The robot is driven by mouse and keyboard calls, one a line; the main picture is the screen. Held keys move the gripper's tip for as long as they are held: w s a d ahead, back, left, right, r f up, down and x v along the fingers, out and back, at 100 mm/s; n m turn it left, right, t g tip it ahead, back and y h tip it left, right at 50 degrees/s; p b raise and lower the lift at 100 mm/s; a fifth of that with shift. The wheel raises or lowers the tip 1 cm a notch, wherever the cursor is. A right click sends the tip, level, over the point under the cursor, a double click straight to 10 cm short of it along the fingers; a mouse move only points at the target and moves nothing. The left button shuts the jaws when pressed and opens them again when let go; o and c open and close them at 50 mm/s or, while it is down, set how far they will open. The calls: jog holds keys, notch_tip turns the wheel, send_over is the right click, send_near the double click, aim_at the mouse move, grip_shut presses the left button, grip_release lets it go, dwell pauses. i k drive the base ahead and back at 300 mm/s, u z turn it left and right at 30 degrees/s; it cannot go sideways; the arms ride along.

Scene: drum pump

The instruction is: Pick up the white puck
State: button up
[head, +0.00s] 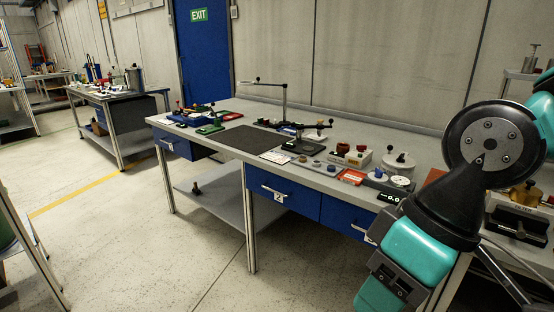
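No puck can be told for certain at this size. A small white disc (400,181) lies on a black device with a lit display near the right end of the long grey workbench (230,160). Behind it stands a larger whitish round pot (399,160) with a dark knob on top. My teal and black arm fills the right side of the picture, in front of the bench's right end. My gripper's fingers do not show, so neither their opening nor anything in them can be seen.
A dark mat (243,140) lies bare on the bench. Green devices (210,128), a post with a horizontal arm (284,100), a white box (352,155) and a red card (352,177) crowd the top. Blue drawers (284,192) hang below. Open floor (130,240) lies front left.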

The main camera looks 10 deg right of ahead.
aim_at(316, 164)
jog(key=u, duration=0.05)
jog(key=i, duration=1.8)
jog(key=z, duration=0.4)
